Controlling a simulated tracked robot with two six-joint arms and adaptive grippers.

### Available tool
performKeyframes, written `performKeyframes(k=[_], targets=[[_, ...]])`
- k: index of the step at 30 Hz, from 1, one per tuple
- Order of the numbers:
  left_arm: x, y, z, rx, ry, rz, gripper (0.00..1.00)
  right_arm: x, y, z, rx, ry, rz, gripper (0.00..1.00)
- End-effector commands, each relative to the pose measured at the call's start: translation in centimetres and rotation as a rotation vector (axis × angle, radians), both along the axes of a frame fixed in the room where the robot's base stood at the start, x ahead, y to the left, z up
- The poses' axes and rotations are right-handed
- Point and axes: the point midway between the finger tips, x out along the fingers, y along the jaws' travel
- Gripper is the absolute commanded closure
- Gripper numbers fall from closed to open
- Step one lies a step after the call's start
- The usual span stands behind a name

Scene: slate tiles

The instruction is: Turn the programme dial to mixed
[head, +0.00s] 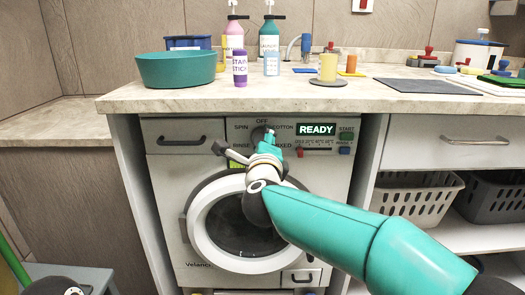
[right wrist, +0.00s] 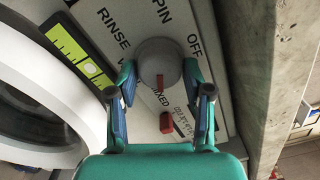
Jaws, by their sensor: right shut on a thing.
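The programme dial (right wrist: 158,60) is a round grey knob with a red pointer mark on the washing machine's panel. In the right wrist view the mark points down the picture, towards the partly covered MIXED label (right wrist: 158,98); the exact alignment is hard to tell. My right gripper (right wrist: 160,78) is shut on the dial, one finger on each side. In the head view the gripper (head: 267,138) hides much of the dial and part of the lettering around it. The washing machine (head: 205,268) is white with a closed round door. My left gripper is not in view.
A READY display (head: 317,129) and a red slider (head: 299,152) sit right of the dial; the slider also shows in the right wrist view (right wrist: 166,123). The worktop (head: 130,98) overhangs the panel and carries a teal bowl (head: 176,69) and bottles. Baskets (head: 419,200) stand at right.

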Motion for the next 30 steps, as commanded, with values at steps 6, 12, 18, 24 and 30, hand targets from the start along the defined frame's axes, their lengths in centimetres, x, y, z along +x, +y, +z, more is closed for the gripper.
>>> performKeyframes(k=[6,12,18,24,30], targets=[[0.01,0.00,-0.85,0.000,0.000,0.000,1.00,0.14,-0.30,-0.69,0.081,0.009,-0.008,0.85],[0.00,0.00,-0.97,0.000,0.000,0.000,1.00,0.15,-0.27,-0.69,0.107,0.010,-0.008,0.85],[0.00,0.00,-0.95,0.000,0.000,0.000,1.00,0.16,-0.27,-0.71,0.108,0.012,-0.009,0.85],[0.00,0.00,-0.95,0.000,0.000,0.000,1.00,0.17,-0.26,-0.73,0.107,0.011,-0.008,0.40],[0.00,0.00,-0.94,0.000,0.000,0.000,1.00,0.09,-0.10,-0.45,0.106,0.007,-0.005,0.24]])
